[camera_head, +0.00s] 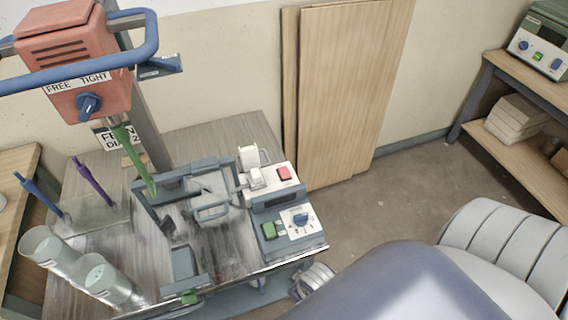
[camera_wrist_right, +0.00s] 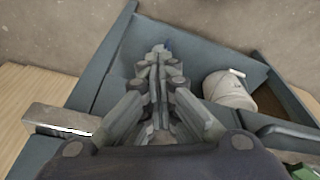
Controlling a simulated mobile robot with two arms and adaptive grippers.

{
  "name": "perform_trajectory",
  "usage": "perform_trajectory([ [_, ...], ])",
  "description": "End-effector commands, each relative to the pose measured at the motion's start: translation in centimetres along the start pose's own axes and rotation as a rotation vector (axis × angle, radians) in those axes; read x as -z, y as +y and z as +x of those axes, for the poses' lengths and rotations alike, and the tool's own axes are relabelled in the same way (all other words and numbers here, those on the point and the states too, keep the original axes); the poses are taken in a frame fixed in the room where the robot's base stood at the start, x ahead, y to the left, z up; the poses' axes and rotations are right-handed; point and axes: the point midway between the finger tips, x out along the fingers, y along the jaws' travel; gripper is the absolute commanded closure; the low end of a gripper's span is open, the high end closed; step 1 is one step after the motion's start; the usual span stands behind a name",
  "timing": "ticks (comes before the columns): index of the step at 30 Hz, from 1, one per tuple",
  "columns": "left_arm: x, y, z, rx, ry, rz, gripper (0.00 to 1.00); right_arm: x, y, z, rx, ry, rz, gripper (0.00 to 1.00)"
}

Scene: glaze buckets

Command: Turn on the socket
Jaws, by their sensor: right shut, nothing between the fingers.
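A white socket plate (camera_head: 272,186) with a red rocker switch (camera_head: 285,173) sits on the back of the grey control box at the bench's right side. A white plug (camera_head: 254,177) is at the left of the switch. I cannot tell the switch's position. My right arm covers the lower right of the head view, and its fingers cannot be made out there. In the right wrist view my right gripper (camera_wrist_right: 157,62) is shut and empty, its fingers over blue-grey panels. The socket cannot be made out in that view. My left gripper is not in view.
The control box carries a green switch (camera_head: 269,231) and a dial (camera_head: 299,220). An orange mixer head (camera_head: 72,55) with a green shaft (camera_head: 134,158) stands at the left. A white bucket (camera_wrist_right: 229,90) shows in the wrist view.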

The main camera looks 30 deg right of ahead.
Motion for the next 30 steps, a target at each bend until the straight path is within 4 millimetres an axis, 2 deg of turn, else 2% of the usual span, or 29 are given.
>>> perform_trajectory([
  [1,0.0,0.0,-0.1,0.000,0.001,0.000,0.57,0.8,0.1,-1.7,-0.002,0.012,0.002,1.00],
  [3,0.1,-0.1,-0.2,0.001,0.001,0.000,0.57,1.8,0.3,-3.8,-0.005,0.024,0.005,1.00],
  [11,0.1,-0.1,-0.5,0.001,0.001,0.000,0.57,5.4,2.1,-10.9,-0.035,0.102,0.038,1.00],
  [14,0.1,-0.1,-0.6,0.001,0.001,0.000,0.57,9.2,4.8,-13.8,-0.080,0.206,0.091,1.00],
  [15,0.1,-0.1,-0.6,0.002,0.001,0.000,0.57,11.0,6.2,-14.4,-0.101,0.259,0.121,1.00],
  [18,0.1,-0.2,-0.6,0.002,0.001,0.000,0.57,15.1,9.5,-15.1,-0.143,0.378,0.190,1.00],
  [24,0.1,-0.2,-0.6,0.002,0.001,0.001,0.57,21.3,15.2,-16.1,-0.195,0.574,0.296,1.00],
  [27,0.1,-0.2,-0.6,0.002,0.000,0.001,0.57,23.5,17.3,-16.7,-0.209,0.648,0.333,1.00],
  [30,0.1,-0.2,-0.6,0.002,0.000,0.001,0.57,24.7,18.6,-17.1,-0.216,0.692,0.356,1.00],
])
